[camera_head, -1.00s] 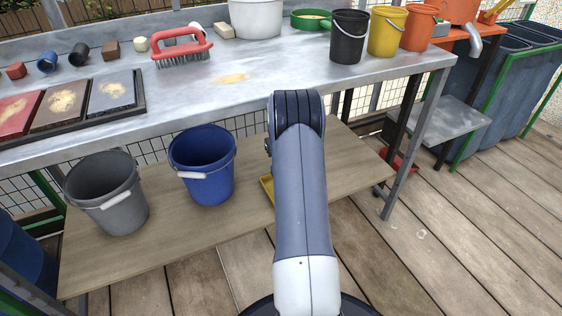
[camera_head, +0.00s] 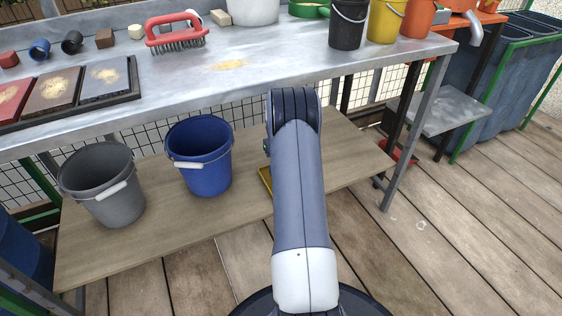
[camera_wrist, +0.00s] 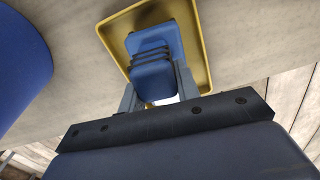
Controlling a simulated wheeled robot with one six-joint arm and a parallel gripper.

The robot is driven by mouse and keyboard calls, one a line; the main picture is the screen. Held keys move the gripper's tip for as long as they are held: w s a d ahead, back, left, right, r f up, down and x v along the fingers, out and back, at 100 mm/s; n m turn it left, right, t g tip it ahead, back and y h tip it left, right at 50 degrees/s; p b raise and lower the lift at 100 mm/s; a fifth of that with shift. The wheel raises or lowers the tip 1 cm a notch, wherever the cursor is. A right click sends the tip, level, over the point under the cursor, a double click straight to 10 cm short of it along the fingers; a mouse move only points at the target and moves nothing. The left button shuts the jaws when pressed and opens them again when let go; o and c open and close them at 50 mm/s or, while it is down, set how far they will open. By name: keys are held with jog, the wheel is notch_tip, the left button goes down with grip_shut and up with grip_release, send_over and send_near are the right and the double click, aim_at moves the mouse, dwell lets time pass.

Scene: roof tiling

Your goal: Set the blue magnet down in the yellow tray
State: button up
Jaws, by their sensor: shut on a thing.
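The yellow tray (camera_wrist: 205,50) lies on the wooden lower shelf and fills the top middle of the wrist view. In the head view only a sliver of the tray (camera_head: 264,180) shows left of my arm. The blue magnet (camera_wrist: 154,75) is between the fingers of my gripper (camera_wrist: 158,88), which is shut on it. The magnet overlaps the tray in the wrist view; I cannot tell whether it touches the tray's floor. In the head view my arm hides the gripper and magnet.
A blue bucket (camera_head: 205,172) and a grey bucket (camera_head: 106,195) stand on the lower shelf (camera_head: 230,212) left of my arm. The metal bench top (camera_head: 265,65) overhangs the shelf. Shelf space right of my arm is clear.

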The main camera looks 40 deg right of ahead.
jog(key=shift+f, duration=0.2)
dwell(0.6)
jog(key=o, duration=1)
